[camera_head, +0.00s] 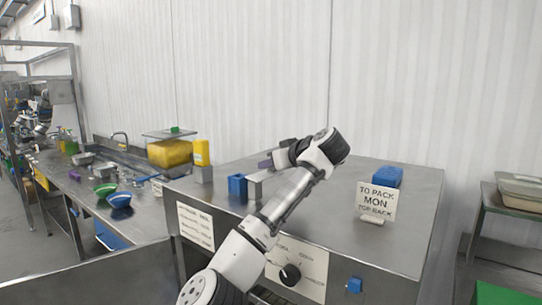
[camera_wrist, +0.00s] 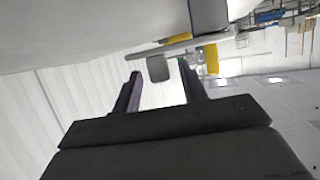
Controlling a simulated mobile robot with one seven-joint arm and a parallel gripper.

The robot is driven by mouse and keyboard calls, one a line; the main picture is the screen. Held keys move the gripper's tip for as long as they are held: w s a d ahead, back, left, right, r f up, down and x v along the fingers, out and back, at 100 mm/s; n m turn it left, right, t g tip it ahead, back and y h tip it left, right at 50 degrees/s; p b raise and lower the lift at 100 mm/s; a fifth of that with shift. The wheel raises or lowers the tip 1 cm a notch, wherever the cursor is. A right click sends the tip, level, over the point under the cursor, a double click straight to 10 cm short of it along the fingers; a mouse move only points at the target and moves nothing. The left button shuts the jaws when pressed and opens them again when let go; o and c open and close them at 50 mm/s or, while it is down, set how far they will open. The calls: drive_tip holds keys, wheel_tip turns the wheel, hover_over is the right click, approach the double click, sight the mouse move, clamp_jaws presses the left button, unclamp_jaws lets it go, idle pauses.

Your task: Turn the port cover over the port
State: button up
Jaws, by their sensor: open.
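My gripper (camera_head: 271,160) is over the left part of the steel machine's top (camera_head: 330,205), with its dark fingers pointing left. In the wrist view, my gripper (camera_wrist: 160,82) is open, with one finger on each side. A small grey tab (camera_wrist: 158,68) shows between the fingertips, below a pale bar; contact is not visible. A light grey bracket-like piece (camera_head: 256,184) stands on the machine beside a blue block (camera_head: 237,187), just below my gripper in the head view. I cannot tell for sure which piece is the port cover, and no port opening is visible.
A sign (camera_head: 376,202) and another blue block (camera_head: 388,177) stand on the machine's right part. A black knob (camera_head: 290,274) is on its front. A yellow container (camera_head: 201,153) stands behind left. Bowls (camera_head: 119,200) sit on the left counter. The machine's middle top is mostly clear.

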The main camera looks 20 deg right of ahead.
drive_tip(key=shift+w+a+f, duration=0.2)
drive_tip(key=shift+w+f, duration=0.1)
drive_tip(key=shift+w, duration=0.35)
clamp_jaws()
